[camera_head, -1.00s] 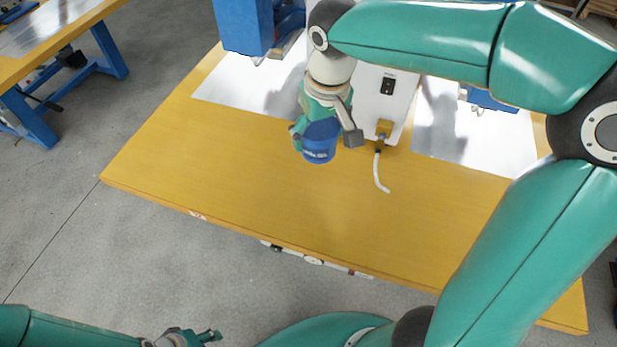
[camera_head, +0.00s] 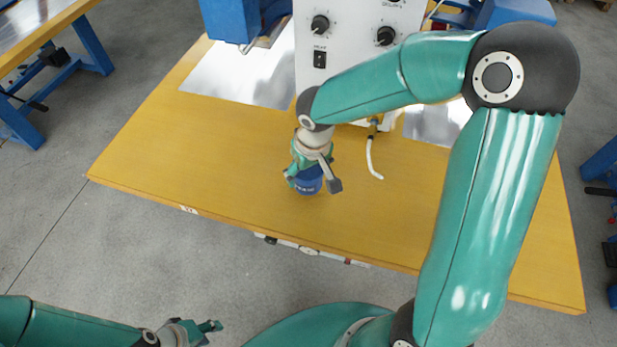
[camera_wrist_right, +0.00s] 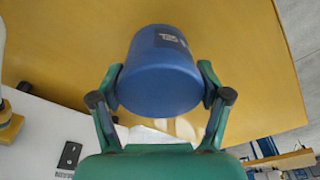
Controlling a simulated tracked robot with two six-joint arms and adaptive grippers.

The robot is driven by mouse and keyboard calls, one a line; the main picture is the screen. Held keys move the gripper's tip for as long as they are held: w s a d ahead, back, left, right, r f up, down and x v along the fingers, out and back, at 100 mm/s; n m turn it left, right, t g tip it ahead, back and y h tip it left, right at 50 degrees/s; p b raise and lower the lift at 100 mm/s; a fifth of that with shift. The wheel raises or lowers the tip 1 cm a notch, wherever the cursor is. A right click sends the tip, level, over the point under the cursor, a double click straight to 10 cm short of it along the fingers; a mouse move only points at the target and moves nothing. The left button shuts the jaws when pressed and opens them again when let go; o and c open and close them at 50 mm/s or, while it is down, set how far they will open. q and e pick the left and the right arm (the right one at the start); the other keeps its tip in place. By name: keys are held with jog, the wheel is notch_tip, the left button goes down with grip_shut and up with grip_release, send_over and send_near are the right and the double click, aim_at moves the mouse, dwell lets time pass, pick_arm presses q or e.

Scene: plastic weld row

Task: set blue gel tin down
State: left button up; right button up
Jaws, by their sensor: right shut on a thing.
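The blue gel tin (camera_head: 308,186) is held over the front middle of the yellow table in the head view. In the right wrist view the tin (camera_wrist_right: 160,70) sits between both fingers, with part of its label showing. My right gripper (camera_head: 312,179) is shut on the tin's sides; it also shows in the right wrist view (camera_wrist_right: 160,92). I cannot tell whether the tin's base touches the tabletop. My left gripper (camera_head: 208,332) is at the bottom left, off the table and away from the tin; its jaw opening is unclear.
The yellow table (camera_head: 180,150) is clear left of the tin and along its front edge. A white machine with knobs (camera_head: 345,50) stands behind. A pale hose (camera_head: 372,160) hangs from it, right of the tin. A metal sheet (camera_head: 240,75) lies back left.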

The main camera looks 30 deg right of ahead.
notch_tip(320, 180, down, 3)
dwell(0.3)
jog(key=o, duration=1)
jog(key=shift+f+b, duration=0.1)
jog(key=shift+b, duration=0.2)
jog(key=shift+c, duration=0.2)
jog(key=o, duration=0.4)
